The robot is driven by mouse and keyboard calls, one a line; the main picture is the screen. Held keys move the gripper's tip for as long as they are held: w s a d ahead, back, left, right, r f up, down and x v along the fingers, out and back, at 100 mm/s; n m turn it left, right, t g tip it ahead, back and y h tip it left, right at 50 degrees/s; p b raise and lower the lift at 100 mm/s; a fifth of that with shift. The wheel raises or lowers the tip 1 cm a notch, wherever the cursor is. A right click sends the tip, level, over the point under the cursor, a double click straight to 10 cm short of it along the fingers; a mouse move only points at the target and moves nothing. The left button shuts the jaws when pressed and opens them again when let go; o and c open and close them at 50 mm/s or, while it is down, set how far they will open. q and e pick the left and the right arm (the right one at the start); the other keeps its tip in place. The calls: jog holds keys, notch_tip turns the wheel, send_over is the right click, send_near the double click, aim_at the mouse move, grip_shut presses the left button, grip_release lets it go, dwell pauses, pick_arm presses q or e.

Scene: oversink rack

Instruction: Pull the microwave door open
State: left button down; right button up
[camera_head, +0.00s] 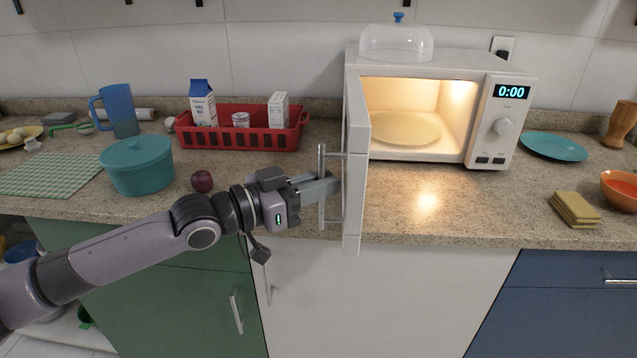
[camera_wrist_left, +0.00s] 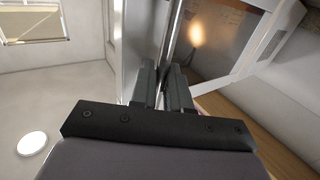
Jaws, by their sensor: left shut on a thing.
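The white microwave (camera_head: 490,80) stands on the counter at the right of centre, lit inside, with a glass turntable plate (camera_head: 403,128) in it. Its door (camera_head: 355,150) stands wide open, swung out toward me and seen nearly edge-on. The door handle (camera_head: 321,205) is a vertical metal bar on the door's left-facing side. My left gripper (camera_head: 322,187) is shut on the handle. In the left wrist view, the fingers (camera_wrist_left: 163,88) close around the bar (camera_wrist_left: 174,35), beside the door. My right gripper does not show.
A red basket (camera_head: 240,135) with cartons, a teal pot (camera_head: 138,168) and a dark red fruit (camera_head: 202,181) lie left of the door. Yellow sponges (camera_head: 574,209), an orange bowl (camera_head: 620,190) and a teal plate (camera_head: 553,146) are on the right. The counter before the microwave is clear.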

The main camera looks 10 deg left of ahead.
pick_arm(q)
jog(key=shift+w+a+r, duration=0.2)
jog(key=shift+w+r, duration=0.05)
jog(key=shift+r, duration=0.05)
jog(key=c, duration=1.4)
grip_release()
jog(key=shift+o, duration=0.3)
jog(key=shift+w, duration=0.1)
jog(key=shift+f, duration=0.15)
jog(key=shift+d, duration=0.1)
jog(key=shift+f, duration=0.1)
jog(key=b+v, duration=0.1)
jog(key=v, duration=0.6)
jog(key=shift+s, duration=0.2)
